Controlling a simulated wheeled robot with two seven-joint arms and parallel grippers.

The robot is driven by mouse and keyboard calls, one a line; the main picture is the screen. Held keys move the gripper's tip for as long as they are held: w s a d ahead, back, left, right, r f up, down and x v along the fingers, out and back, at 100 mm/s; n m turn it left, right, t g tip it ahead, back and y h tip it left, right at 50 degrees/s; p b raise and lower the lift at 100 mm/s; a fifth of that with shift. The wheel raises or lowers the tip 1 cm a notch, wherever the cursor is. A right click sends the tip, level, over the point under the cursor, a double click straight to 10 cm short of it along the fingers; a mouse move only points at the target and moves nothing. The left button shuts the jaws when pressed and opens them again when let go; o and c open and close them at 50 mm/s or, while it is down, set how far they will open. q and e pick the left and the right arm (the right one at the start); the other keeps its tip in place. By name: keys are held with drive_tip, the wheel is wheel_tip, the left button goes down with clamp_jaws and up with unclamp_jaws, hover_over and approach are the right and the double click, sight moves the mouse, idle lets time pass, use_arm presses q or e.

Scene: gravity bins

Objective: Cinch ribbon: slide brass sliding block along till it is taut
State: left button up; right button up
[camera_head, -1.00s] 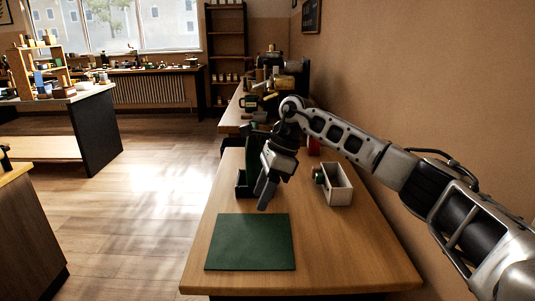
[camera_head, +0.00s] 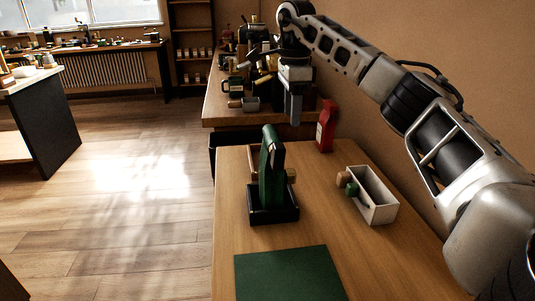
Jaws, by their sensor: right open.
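My right gripper (camera_head: 295,110) hangs fingers down, behind and to the right of the green piece in the picture. It is open, apart from the green piece, and nothing shows between its fingers. My left gripper is out of view.
A white open box (camera_head: 378,207) stands at the right, with small green and tan pieces (camera_head: 346,184) at its left side. A red packet (camera_head: 326,128) stands near the wall. A green mat (camera_head: 285,276) lies bare in front. Cluttered benches stand behind.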

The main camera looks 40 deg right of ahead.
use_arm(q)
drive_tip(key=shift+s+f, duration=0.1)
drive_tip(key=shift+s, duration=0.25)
use_arm(e)
approach(290, 171)
wheel_tip(290, 171, down, 9)
drive_tip(key=shift+s+r, duration=0.1)
